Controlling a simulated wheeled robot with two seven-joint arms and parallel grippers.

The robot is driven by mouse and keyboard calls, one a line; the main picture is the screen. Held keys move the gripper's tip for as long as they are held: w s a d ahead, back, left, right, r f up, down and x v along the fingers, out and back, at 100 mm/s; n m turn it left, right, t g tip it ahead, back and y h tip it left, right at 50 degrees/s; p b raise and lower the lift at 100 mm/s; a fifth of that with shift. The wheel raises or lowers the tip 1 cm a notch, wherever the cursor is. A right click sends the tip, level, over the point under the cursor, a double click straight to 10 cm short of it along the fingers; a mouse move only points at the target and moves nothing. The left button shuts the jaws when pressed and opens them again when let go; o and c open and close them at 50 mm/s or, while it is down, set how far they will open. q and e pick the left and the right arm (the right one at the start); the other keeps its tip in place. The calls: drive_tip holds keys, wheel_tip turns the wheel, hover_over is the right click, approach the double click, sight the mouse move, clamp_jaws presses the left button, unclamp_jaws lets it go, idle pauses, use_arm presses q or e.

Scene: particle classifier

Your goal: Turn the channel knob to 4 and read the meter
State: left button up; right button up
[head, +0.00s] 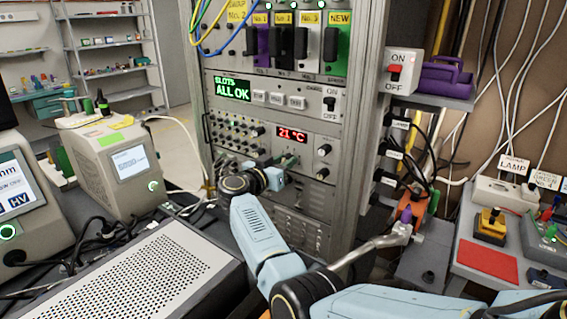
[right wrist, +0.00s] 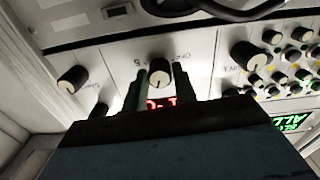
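The rack panel with the red meter display (head: 291,134) is in the middle of the head view; the display reads what looks like "21 °C". In the right wrist view, the picture is upside down and the display (right wrist: 160,103) is partly hidden behind my fingers. A black knob with a pale face (right wrist: 159,74) sits between the two fingertips of my right gripper (right wrist: 160,84). Small gaps show beside it, and I cannot tell whether the fingers touch it. In the head view my right gripper (head: 285,163) reaches the panel and hides this knob. My left gripper is out of view.
More knobs (head: 324,150) and small controls (head: 235,133) crowd the same panel. Above is the "ALL OK" slots unit (head: 234,88). A rack post (head: 353,110) stands right of the panel. A perforated box (head: 150,275) and cables lie at the lower left.

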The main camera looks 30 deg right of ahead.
drive_tip(key=c, duration=0.5)
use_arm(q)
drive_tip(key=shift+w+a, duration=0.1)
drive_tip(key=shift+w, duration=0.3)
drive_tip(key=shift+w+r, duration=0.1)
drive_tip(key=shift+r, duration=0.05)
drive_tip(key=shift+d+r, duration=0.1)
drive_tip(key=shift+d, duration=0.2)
use_arm(e)
drive_tip(key=shift+f+m, duration=0.1)
drive_tip(key=shift+m, duration=4.2)
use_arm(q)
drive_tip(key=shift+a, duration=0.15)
use_arm(e)
drive_tip(key=o, duration=1)
